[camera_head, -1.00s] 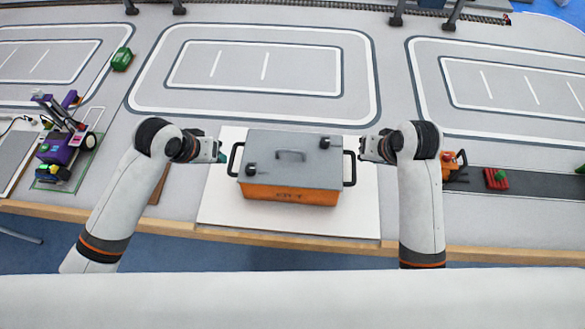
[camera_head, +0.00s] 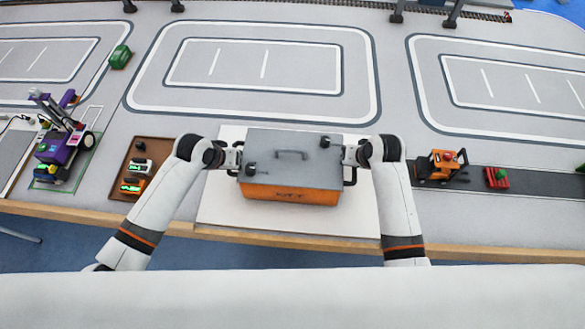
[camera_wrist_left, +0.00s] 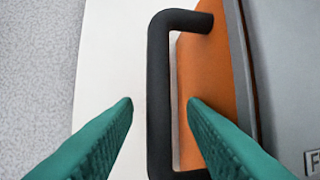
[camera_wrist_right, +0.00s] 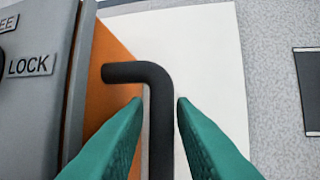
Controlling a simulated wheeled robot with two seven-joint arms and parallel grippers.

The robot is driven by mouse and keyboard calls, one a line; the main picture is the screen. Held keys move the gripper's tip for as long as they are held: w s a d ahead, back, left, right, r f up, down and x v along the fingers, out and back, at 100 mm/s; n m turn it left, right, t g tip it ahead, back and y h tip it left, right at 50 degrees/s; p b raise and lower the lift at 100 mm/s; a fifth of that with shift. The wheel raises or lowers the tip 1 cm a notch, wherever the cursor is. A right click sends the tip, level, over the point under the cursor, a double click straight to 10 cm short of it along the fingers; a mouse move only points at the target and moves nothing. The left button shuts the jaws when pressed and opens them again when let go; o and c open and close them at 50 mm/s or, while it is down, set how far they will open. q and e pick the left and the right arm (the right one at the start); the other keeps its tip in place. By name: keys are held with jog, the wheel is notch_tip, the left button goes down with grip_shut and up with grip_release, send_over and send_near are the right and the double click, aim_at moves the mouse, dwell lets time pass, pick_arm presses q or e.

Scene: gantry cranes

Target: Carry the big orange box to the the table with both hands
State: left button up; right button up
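The big orange box (camera_head: 292,193) with a grey lid (camera_head: 292,160) sits on a white board on the table (camera_head: 240,115). My left gripper (camera_head: 236,158) is at the box's left side. In the left wrist view its green fingers (camera_wrist_left: 160,105) are open, one on each side of the black left handle (camera_wrist_left: 158,90). My right gripper (camera_head: 350,155) is at the box's right side. In the right wrist view its green fingers (camera_wrist_right: 160,102) are open around the black right handle (camera_wrist_right: 160,120). Neither gripper visibly squeezes its handle.
The white board (camera_head: 215,210) lies under the box. A brown tray (camera_head: 120,168) and a purple machine (camera_head: 60,145) stand left. An orange toy vehicle (camera_head: 440,165) and a red block (camera_head: 496,178) stand right. The marked table area behind the box is clear.

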pick_arm(q)
jog(key=c, duration=0.6)
pick_arm(e)
grip_shut()
pick_arm(q)
grip_shut()
pick_arm(e)
jog(key=shift+r, duration=0.15)
dwell(0.5)
